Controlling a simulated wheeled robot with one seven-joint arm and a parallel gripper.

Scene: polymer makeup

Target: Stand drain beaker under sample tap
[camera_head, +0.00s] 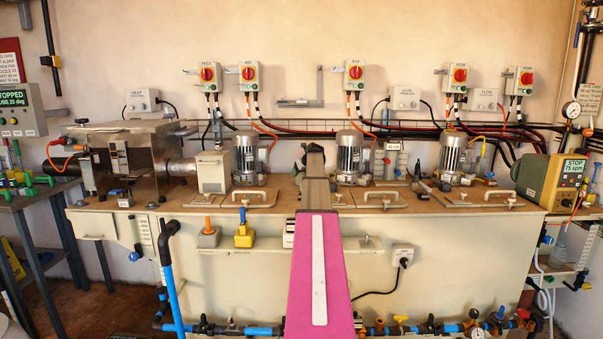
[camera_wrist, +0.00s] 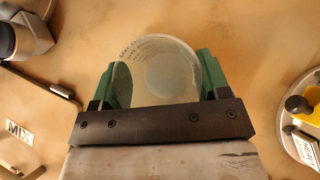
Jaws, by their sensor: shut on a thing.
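In the wrist view, a clear glass beaker (camera_wrist: 160,72) with printed markings is between the green fingers of my gripper (camera_wrist: 163,80), which is shut on it. I look down on the beaker, with the tan bench top (camera_wrist: 255,60) behind it. I cannot tell whether it touches the bench. In the head view, my pink and grey arm reaches over the bench's front edge, and it hides the gripper and beaker.
Motors (camera_head: 245,158), (camera_head: 349,157) and handled lids (camera_head: 485,198) crowd the bench top (camera_head: 415,208). A green-grey pump (camera_head: 548,184) stands at its right end. A blue pipe (camera_head: 172,280) rises at front left. A MIX label (camera_wrist: 18,132) lies left of the gripper.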

